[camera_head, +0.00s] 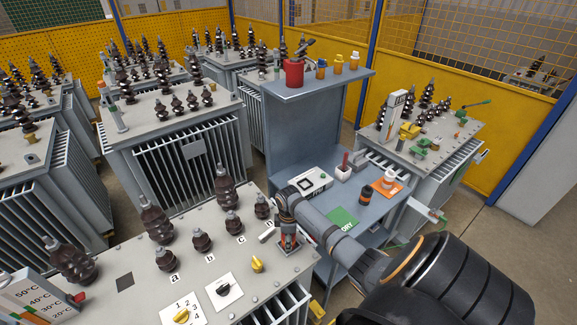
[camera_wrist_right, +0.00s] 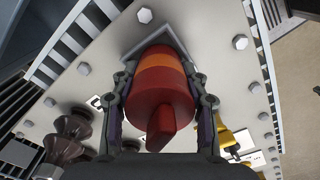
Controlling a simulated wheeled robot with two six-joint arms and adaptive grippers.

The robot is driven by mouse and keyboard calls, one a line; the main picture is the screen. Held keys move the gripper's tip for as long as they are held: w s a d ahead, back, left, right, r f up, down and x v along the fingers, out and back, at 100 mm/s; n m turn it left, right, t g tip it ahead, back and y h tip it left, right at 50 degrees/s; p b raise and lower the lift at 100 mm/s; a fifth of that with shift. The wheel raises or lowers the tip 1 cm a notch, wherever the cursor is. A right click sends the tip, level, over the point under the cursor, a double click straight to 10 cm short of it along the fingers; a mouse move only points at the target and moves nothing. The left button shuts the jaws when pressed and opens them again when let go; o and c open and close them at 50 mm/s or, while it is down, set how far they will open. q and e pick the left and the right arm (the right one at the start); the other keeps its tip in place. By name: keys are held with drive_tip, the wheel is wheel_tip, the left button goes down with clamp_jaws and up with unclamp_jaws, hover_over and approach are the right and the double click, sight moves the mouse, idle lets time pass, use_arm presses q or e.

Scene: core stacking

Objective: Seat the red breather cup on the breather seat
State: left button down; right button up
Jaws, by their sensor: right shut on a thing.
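The red breather cup (camera_wrist_right: 158,100), with an orange band, is between the two fingers of my right gripper (camera_wrist_right: 160,80) in the right wrist view. The gripper is shut on its sides, and a red tab on the cup faces the camera. Behind the cup a grey square-edged plate (camera_wrist_right: 160,24) shows on the transformer lid; it looks like the breather seat. The cup hides its middle, so I cannot tell whether they touch. In the head view my right gripper (camera_head: 289,242) points down over the right end of the near lid. My left gripper is not in view.
The near transformer lid (camera_head: 205,275) carries brown bushings (camera_head: 225,190), a yellow knob (camera_head: 257,264) and dials close to the gripper. A grey workbench (camera_head: 350,205) with small items stands behind my right arm. A red pot (camera_head: 293,72) stands on its upper shelf.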

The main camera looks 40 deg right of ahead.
drive_tip(key=shift+f, duration=0.25)
drive_tip(key=o, duration=1.3)
drive_tip(key=shift+r, duration=0.1)
drive_tip(key=shift+o, duration=0.2)
wheel_tip(320, 180, up, 12)
